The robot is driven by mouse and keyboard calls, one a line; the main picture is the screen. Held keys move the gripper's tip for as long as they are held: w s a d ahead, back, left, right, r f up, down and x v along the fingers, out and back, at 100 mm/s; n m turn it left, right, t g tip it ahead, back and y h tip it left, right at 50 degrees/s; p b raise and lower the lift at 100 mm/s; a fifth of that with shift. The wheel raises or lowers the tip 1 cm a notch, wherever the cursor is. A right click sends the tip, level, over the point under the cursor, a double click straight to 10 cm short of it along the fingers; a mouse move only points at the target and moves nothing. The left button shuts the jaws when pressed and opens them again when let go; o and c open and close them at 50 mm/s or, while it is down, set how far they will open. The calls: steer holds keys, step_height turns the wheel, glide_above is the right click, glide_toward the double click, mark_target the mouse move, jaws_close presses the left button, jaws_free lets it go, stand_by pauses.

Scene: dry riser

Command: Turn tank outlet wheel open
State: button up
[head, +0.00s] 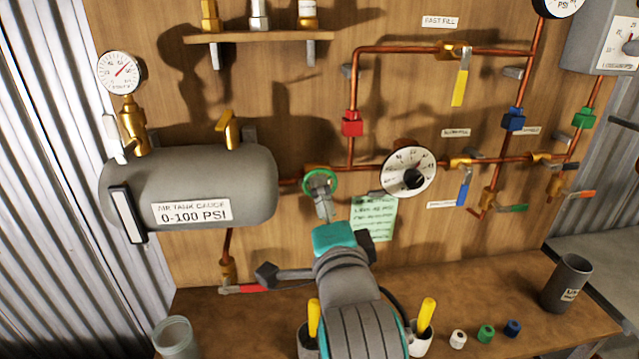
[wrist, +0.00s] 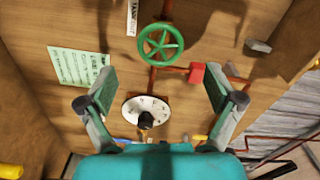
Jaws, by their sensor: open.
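The tank outlet wheel is a green handwheel (head: 320,183) on the copper pipe just right of the grey air tank (head: 245,180). In the wrist view the green wheel (wrist: 161,44) shows whole, with spokes, at the upper middle. My gripper (head: 323,208) is in front of and just below the wheel in the head view, partly overlapping its lower edge. In the wrist view my gripper (wrist: 160,88) has its two fingers spread wide, with nothing between them. The wheel appears beyond the fingertips, and I see no contact.
A round dial with a black knob (head: 412,179) is right of the wheel, and a red block (head: 352,123) sits on the pipe above. A green note (head: 373,218) hangs below. The bench (head: 250,312) holds cups and small coloured caps.

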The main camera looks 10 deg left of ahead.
steer(key=x, duration=0.8)
steer(key=shift+w, duration=0.1)
steer(key=c, duration=1.1)
